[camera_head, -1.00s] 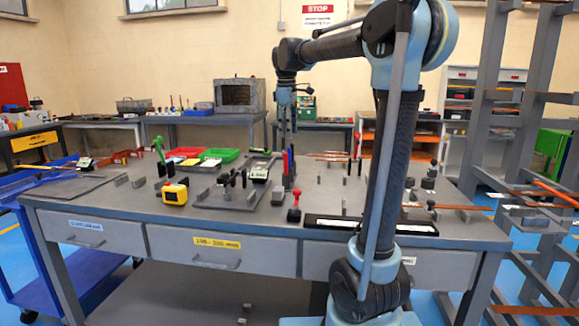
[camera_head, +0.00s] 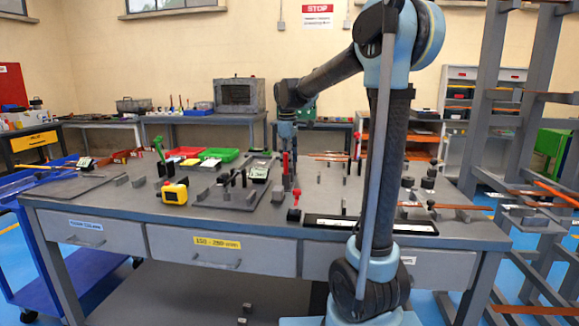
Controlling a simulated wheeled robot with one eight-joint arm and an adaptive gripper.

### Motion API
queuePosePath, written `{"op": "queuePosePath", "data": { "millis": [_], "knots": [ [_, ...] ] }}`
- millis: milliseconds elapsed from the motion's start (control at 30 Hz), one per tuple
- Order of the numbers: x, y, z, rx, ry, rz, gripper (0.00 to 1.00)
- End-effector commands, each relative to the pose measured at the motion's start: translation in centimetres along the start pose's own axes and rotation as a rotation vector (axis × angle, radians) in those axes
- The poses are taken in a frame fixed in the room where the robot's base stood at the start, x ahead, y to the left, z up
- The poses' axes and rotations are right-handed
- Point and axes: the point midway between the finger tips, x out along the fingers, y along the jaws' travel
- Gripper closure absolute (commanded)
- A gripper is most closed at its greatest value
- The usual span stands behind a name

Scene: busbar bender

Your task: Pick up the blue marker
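The grey marker holder (camera_head: 288,182) stands on the workbench, right of the middle of the parts. A red marker (camera_head: 285,163) stands upright in it. The blue marker cannot be made out clearly now; my gripper appears to cover its place. My gripper (camera_head: 289,148) points down right over the holder, at the height of the marker tops. Its fingers are too small and dark to tell whether they are open or touching a marker.
On the grey workbench (camera_head: 110,212) are a yellow device (camera_head: 174,193), a red-knobbed stand (camera_head: 294,205), a black tray (camera_head: 370,225) and a green-handled tool (camera_head: 159,150). Red and green bins (camera_head: 214,154) lie behind. A grey rack (camera_head: 490,110) stands at right.

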Motion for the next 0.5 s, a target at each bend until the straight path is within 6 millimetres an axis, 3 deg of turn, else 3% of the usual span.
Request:
{"op": "queuePosePath", "data": {
  "millis": [267, 433, 500],
  "knots": [
    [0.35, 0.03, 0.03, 0.001, 0.0, 0.0, 0.62],
    [0.34, 0.06, 0.07, 0.001, 0.0, 0.0, 0.98],
    [0.34, 0.1, 0.15, 0.003, 0.0, 0.0, 1.0]
  ]
}}
